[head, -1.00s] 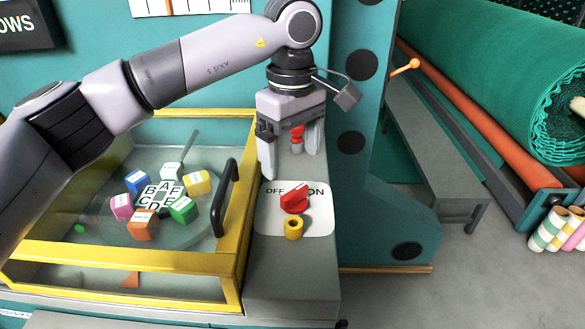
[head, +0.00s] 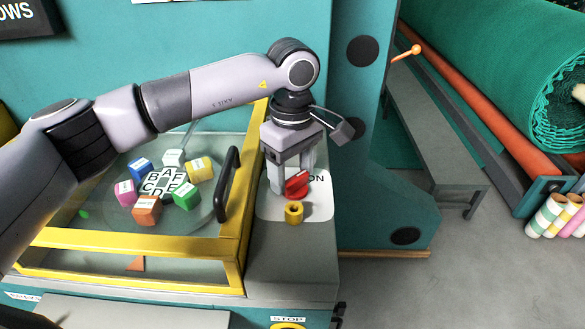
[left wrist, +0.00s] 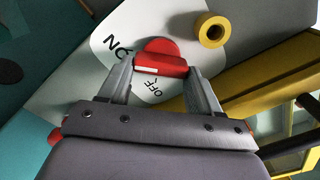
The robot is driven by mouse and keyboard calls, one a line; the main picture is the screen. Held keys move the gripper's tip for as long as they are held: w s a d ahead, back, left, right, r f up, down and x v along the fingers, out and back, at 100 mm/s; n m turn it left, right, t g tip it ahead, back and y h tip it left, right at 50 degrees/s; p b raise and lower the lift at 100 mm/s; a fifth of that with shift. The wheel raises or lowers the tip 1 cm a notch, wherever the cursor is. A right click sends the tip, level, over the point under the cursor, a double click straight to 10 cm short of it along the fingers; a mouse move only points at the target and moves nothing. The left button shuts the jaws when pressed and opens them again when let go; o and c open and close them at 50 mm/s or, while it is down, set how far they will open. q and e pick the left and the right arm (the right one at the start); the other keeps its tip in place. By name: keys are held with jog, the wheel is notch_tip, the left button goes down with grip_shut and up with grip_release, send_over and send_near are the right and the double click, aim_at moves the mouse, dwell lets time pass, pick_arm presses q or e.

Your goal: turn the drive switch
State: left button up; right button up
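The drive switch is a red knob (head: 298,184) on a white plate (head: 318,207) with OFF and ON lettering. In the head view its handle slants from lower left to upper right; OFF is hidden by my gripper. My left gripper (head: 291,180) is down at the knob, one finger on each side. In the left wrist view the red knob (left wrist: 161,64) fills the space between the fingertips of my left gripper (left wrist: 161,70), which look closed against it. OFF and part of ON show around it there. My right gripper is not in view.
A yellow ring-shaped part (head: 293,212) stands just in front of the knob. Left of it is a yellow-framed clear cover (head: 232,250) with a dark handle (head: 228,185), over several coloured blocks. A STOP label (head: 288,319) is below.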

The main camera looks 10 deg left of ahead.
pick_arm(q)
jog(key=shift+n, duration=0.4)
jog(key=n+b, duration=0.2)
jog(key=shift+s+n, duration=0.1)
jog(key=shift+n, duration=0.3)
jog(key=n+b, duration=0.2)
jog(key=n, duration=0.2)
jog(key=shift+s, duration=0.1)
jog(key=n+b, duration=0.1)
jog(key=n, duration=0.4)
jog(key=shift+s+n+b, duration=0.15)
jog(key=shift+n+b, duration=0.25)
jog(key=shift+s+d+n+b, duration=0.1)
jog(key=shift+n+b, duration=0.4)
jog(key=shift+n, duration=1.8)
jog(key=shift+r, duration=0.1)
jog(key=o, duration=1)
jog(key=shift+o, duration=0.2)
